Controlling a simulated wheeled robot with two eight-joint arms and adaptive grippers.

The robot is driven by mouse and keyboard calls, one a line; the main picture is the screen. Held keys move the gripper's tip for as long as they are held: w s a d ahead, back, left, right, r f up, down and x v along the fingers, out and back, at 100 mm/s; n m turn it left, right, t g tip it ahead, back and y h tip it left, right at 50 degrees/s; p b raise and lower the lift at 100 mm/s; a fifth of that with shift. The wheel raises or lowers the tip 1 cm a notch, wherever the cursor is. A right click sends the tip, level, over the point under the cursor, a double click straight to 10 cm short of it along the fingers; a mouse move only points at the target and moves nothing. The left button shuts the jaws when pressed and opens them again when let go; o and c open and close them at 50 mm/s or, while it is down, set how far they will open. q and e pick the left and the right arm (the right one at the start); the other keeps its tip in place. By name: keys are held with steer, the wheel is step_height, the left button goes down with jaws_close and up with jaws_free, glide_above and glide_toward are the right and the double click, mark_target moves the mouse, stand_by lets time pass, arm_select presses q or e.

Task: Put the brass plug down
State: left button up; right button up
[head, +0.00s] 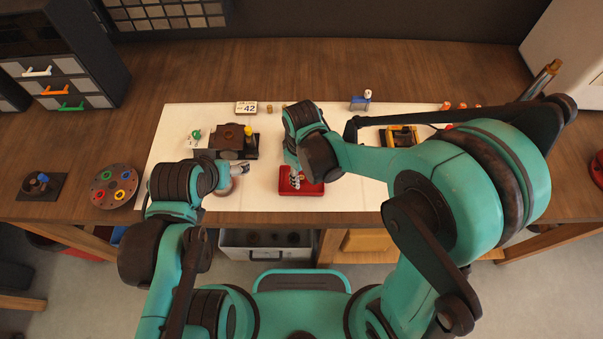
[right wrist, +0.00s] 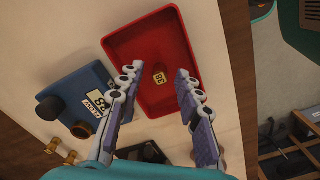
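The red tray (head: 301,187) lies near the front of the white mat. In the head view the right gripper (head: 294,177) points down at the tray.
The blue block has a dark knob and a brownish one. A dark fixture with a yellow knob (head: 248,131) stands left of the tray. A numbered sign (head: 246,107) is at the back. A round disc with coloured rings (head: 114,186) lies left.

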mark_target(301, 177)
step_height(301, 177, up, 12)
steer(key=p, duration=0.3)
steer(key=s+d+r+m+t, duration=0.2)
steer(key=d+m, duration=0.3)
steer(key=d, duration=0.4)
steer(key=s+d+r+m+t, duration=0.3)
steer(key=d+m+t, duration=0.2)
steer(key=d, duration=0.4)
steer(key=shift+r+m, duration=0.15)
steer(key=shift+m, duration=0.15)
steer(key=shift+a, duration=0.1)
step_height(301, 177, down, 11)
steer(key=b, duration=1.1)
steer(key=shift+s, duration=0.1)
